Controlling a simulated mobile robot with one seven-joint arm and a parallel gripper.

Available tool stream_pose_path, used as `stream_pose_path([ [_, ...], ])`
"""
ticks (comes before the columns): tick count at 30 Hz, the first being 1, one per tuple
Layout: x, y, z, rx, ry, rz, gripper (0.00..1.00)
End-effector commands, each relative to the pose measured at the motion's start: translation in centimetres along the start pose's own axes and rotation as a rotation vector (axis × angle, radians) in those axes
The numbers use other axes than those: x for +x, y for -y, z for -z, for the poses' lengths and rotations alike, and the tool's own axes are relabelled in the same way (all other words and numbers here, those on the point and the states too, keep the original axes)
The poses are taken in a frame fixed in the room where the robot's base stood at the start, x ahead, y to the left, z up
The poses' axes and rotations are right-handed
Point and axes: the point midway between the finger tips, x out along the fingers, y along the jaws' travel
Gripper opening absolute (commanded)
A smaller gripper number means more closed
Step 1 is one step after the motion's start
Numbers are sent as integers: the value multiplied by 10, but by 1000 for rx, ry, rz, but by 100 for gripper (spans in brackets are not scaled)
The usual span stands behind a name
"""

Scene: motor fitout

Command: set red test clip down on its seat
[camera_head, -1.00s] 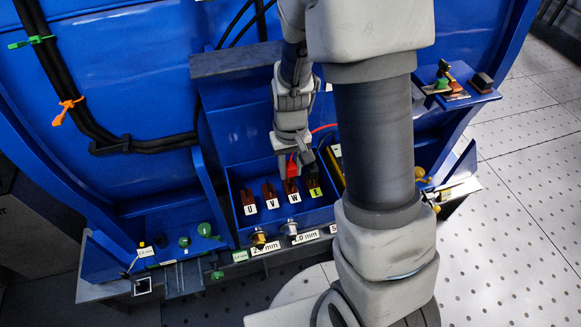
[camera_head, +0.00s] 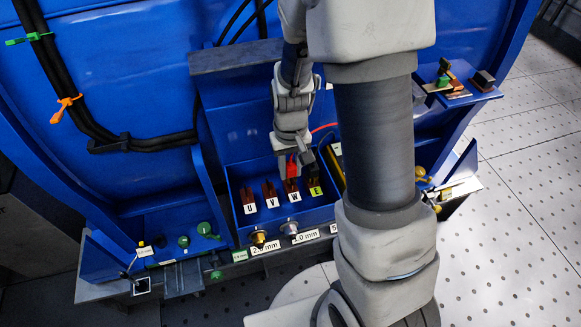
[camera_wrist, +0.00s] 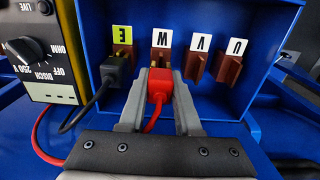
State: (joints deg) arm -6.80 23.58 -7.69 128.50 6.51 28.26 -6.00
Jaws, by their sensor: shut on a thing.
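The red test clip (camera_head: 292,169) is between the fingers of my gripper (camera_head: 291,164), at the brown terminal labelled W in the blue box. In the wrist view, my gripper (camera_wrist: 159,98) is shut on the red clip (camera_wrist: 159,84), with its red lead trailing back toward me. The clip's front end lies at the W terminal (camera_wrist: 161,59), just before its label; whether it touches there I cannot tell. A black clip (camera_wrist: 116,72) sits at the terminal labelled E, beside my gripper.
The U terminal (camera_wrist: 230,68) and V terminal (camera_wrist: 195,66) stand free beside W. A tester (camera_wrist: 45,50) with a dial adjoins the blue box wall (camera_wrist: 262,90). Red and black leads loop near my gripper. Brass and grey fittings (camera_head: 258,238) stand before the box.

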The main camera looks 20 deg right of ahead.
Motion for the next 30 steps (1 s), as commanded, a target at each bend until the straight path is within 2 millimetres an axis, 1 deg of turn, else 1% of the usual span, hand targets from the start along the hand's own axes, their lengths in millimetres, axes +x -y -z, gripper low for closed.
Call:
stream_pose_path([
  [28,25,0,0,0,0,0,0],
  [29,25,0,0,0,0,0,34],
  [30,24,0,0,0,0,0,41],
])
